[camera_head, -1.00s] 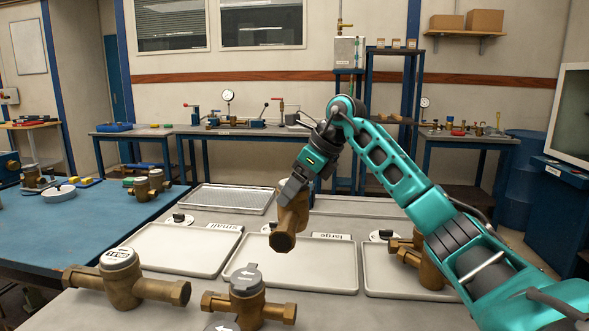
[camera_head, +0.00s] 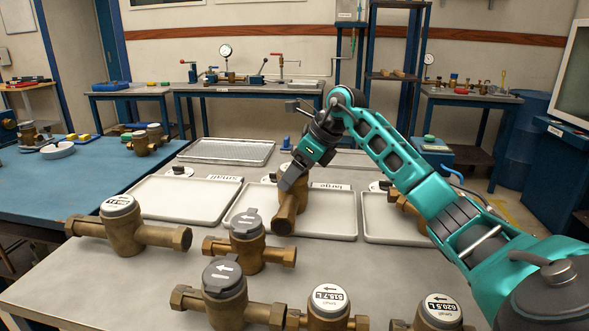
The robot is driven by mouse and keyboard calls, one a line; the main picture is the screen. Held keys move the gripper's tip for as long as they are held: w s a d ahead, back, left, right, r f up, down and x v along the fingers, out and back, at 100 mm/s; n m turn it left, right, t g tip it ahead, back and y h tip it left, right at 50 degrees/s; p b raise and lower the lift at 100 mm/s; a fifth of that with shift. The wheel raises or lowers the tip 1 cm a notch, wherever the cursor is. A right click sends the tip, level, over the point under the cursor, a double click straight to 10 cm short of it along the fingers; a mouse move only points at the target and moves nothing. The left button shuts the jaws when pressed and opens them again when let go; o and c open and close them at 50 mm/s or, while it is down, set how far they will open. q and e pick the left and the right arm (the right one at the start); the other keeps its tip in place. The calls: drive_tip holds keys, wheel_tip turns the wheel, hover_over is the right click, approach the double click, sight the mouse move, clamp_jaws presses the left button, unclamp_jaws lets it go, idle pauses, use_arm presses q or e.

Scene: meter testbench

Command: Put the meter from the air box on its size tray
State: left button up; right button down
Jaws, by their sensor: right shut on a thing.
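My right gripper (camera_head: 292,178) is shut on a brass meter (camera_head: 285,217). It holds the meter tilted over the tray labelled "large" (camera_head: 335,228), close to its surface. I cannot tell whether the meter touches the tray. The tray labelled "small" (camera_head: 170,205) lies to the left and its surface is bare. Another tray (camera_head: 380,231) on the right carries a brass meter (camera_head: 405,212), partly hidden by my right arm. My left gripper is not in view.
Several brass meters stand along the front of the bench, including a white-capped one (camera_head: 122,225) and grey-capped ones (camera_head: 247,240), (camera_head: 226,290). A perforated metal tray (camera_head: 228,151) lies behind. A blue table (camera_head: 90,185) with fittings is at the left.

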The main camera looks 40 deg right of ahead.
unclamp_jaws()
drive_tip(key=shift+r, duration=0.1)
drive_tip(key=p+v, duration=0.1)
drive_tip(key=v, duration=1.1)
